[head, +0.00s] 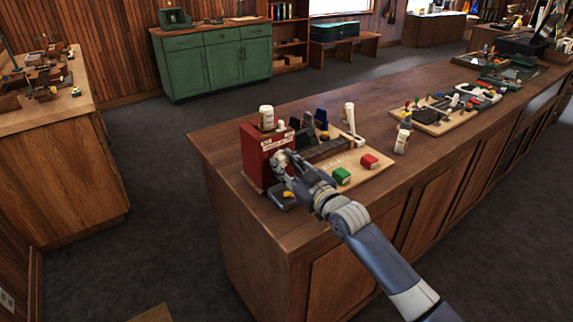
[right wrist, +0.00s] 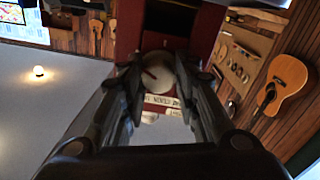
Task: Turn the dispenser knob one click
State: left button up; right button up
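The red box-shaped dispenser (head: 257,153) stands at the near left end of the long wooden counter, with a white bottle (head: 267,118) on top. In the right wrist view its round pale knob (right wrist: 158,76), marked with a dark red line, is on the red front above a printed label (right wrist: 162,101). My right gripper (head: 282,160) is at the dispenser's front and hides the knob in the head view. Its two fingers (right wrist: 159,68) are apart, one on each side of the knob; I cannot tell whether they touch it. My left gripper is not in view.
A small grey tray (head: 282,199) lies below my gripper. Another board with tools (head: 432,126) is farther along the counter (head: 240,212).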

jog(key=shift+d+r, duration=0.1)
jog(key=shift+c, duration=0.2)
jog(key=shift+m, duration=0.3)
jog(key=m+p, duration=0.1)
jog(key=m, duration=0.3)
jog(key=shift+r, duration=0.1)
jog(key=m, duration=0.7)
jog(key=shift+g+p, duration=0.3)
jog(key=shift+p, duration=0.1)
jog(key=o, duration=0.9)
jog(key=shift+o, duration=0.9)
jog(key=shift+w+a, duration=0.2)
jog(key=shift+a, duration=0.1)
jog(key=shift+s+d, duration=0.15)
jog(key=shift+d, duration=0.05)
jog(key=v, duration=1.1)
jog(key=shift+s, duration=0.35)
